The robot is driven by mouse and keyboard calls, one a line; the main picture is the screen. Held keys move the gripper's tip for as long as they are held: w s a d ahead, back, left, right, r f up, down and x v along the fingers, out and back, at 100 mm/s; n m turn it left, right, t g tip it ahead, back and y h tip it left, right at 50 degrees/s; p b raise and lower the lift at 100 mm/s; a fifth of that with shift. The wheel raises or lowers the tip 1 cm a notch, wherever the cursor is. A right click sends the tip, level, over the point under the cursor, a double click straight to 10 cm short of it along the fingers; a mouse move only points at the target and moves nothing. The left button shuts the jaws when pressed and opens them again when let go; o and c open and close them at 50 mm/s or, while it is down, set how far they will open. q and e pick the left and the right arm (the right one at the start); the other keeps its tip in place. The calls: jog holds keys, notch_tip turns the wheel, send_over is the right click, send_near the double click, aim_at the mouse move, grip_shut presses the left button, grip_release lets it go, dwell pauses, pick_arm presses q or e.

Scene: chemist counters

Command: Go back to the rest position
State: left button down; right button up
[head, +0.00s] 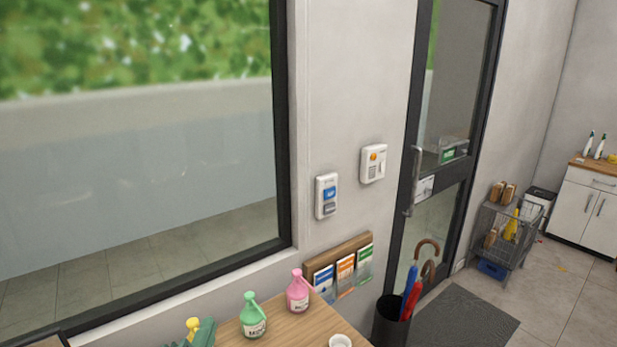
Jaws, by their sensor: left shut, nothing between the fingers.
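My left gripper is shut and empty. It hardly shows in the head view, and I cannot make out its fingertips clearly. My right gripper is not in view. No task object is held in what I can see.
A wooden counter (290,332) at the bottom bears a green bottle (253,318), a pink bottle (298,293) and a white cup (340,341). A green and yellow item (204,333) is cut off below. A dark umbrella stand (388,326) stands right of the counter; floor beyond is partly clear.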

pick_arm(q)
jog(key=s+a+f+n+g+y, duration=0.55)
jog(key=s+a+f+g, duration=0.55)
jog(key=s, duration=0.5)
jog(key=s+d+f+g+h+b, duration=0.15)
jog(key=f+b, duration=0.25)
jog(key=f, duration=1)
jog(key=s+d+f+n+g+h+b, duration=0.1)
jog(key=s+f+b, duration=0.25)
jog(key=f, duration=1.05)
jog(key=s+d+f+g+h+b, duration=0.15)
jog(key=f+b, duration=0.25)
jog(key=f, duration=1)
jog(key=s+a+f+n+g+h+b, duration=0.1)
jog(key=s+f+b, duration=0.6)
jog(key=s+f, duration=1.1)
notch_tip(320, 180, down, 2)
jog(key=shift+s+f+n+g, duration=0.2)
jog(key=shift+s+n+g, duration=0.2)
jog(key=shift+n, duration=0.45)
jog(key=shift+h, duration=0.25)
